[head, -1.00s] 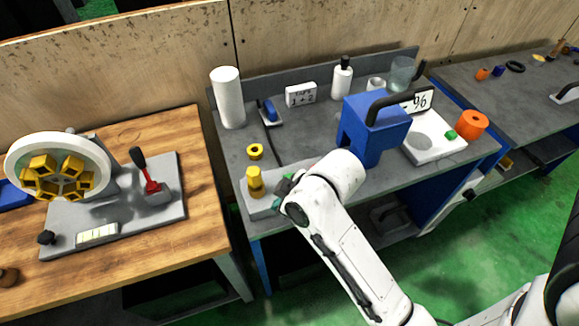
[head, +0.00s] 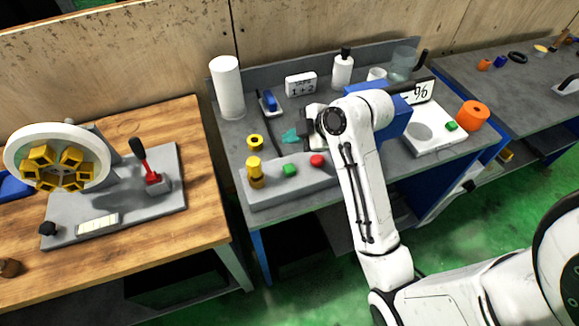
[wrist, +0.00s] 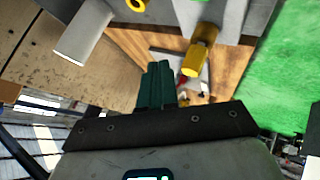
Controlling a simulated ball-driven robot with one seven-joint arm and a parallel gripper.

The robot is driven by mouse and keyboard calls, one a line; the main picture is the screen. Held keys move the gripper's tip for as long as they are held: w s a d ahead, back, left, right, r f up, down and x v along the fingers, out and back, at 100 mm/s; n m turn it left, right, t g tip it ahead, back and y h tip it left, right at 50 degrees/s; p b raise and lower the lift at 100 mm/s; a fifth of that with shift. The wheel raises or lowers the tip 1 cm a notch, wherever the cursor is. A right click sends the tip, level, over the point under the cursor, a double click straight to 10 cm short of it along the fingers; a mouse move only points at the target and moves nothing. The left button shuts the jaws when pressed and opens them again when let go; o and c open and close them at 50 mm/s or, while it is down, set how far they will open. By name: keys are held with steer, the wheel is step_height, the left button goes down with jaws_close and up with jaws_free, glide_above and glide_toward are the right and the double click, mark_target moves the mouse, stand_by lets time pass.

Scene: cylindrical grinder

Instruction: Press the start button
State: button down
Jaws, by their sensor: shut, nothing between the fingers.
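The green button (head: 290,169) sits on top of a grey control block (head: 262,193), between a yellow knob (head: 254,174) and a red button (head: 317,160). The head view shows all three uncovered. My gripper (head: 290,136), with teal fingers, is shut and empty. In the head view it shows behind the green button, apart from it, pointing left. In the wrist view the shut fingers (wrist: 158,85) show with nothing between them. The yellow knob (wrist: 201,49) is beyond them, and a green patch, perhaps the green button, is cut by the top edge.
A yellow ring (head: 255,141), a blue-handled item (head: 269,102) and a white cylinder (head: 227,88) stand left on the bench. My arm partly hides a blue block (head: 394,122). A wooden table (head: 210,212) with a red lever (head: 153,178) is at left.

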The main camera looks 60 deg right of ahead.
mark_target(292, 169)
steer(key=shift+f, duration=0.2)
step_height(292, 169, down, 8)
steer(key=b, duration=0.7)
steer(key=shift+f, duration=0.25)
stand_by(1.5)
steer(key=shift+f, duration=0.4)
steer(key=shift+f+b, duration=0.45)
steer(key=shift+f, duration=0.15)
stand_by(0.6)
steer(key=shift+r, duration=0.15)
stand_by(0.3)
steer(key=shift+r+p, duration=0.9)
steer(key=shift+p, duration=0.1)
steer(key=shift+r, duration=0.1)
